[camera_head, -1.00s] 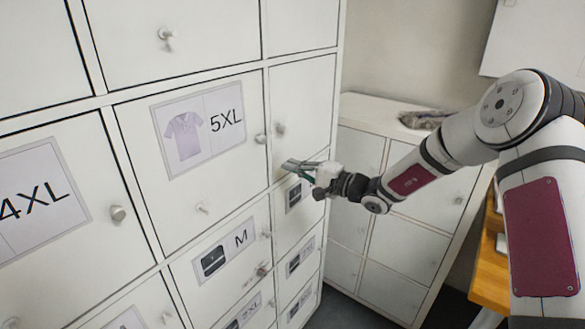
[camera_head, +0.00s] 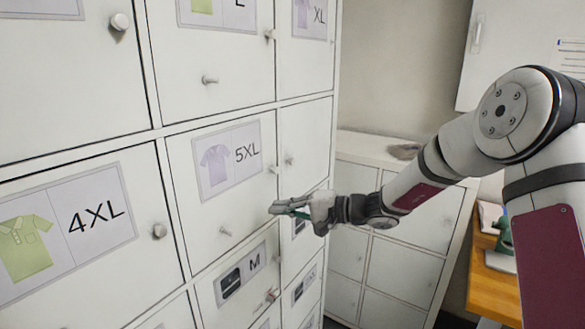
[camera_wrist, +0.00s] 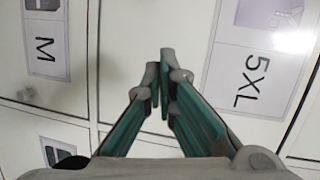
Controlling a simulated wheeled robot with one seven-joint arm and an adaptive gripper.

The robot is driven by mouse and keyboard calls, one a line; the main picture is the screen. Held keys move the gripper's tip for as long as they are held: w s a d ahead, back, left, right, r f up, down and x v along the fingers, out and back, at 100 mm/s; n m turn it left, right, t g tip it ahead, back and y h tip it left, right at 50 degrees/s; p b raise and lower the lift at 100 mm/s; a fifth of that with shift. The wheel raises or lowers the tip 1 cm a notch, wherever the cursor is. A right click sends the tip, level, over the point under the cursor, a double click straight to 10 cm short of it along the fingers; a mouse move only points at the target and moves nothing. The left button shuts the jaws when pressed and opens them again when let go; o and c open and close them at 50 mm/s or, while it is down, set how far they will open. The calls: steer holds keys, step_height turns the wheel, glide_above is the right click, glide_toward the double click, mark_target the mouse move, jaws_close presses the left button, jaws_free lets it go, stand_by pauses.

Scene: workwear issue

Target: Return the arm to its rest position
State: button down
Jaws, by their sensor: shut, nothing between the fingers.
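My gripper (camera_head: 274,209) is shut and empty, in front of the white locker front at the lower right of the 5XL door (camera_head: 222,170). Its green-lined fingers also show in the wrist view (camera_wrist: 160,75), with the tips together. In the wrist view the 5XL label (camera_wrist: 262,70) is to the right of the fingers and the M label (camera_wrist: 45,45) to the left. My arm reaches in from the right side of the head view, bent at the elbow. I cannot tell whether the fingertips touch the door.
White doors with round knobs fill the left, including a 4XL door (camera_head: 150,262) and an M drawer (camera_head: 240,280). A lower white cabinet (camera_head: 352,262) stands behind my forearm. A wooden table (camera_head: 495,290) is at the right. Grey floor shows between them.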

steer(key=s+d+r+n+g+h, duration=0.2)
steer(key=s+r+h, duration=0.1)
steer(key=s, duration=0.6)
steer(key=s+d+r+n+g+h, duration=0.1)
steer(key=s+d+r+n+h, duration=0.15)
steer(key=s, duration=0.65)
steer(key=s+d+r+m+t+h, duration=0.1)
steer(key=s+d+r+t+h, duration=0.2)
steer(key=s+d+h, duration=0.6)
steer(key=s+d, duration=0.8)
steer(key=s, duration=0.1)
steer(key=shift+d+m+t+h+b, duration=0.3)
steer(key=shift+m+h+b, duration=0.05)
steer(key=shift+r, duration=0.15)
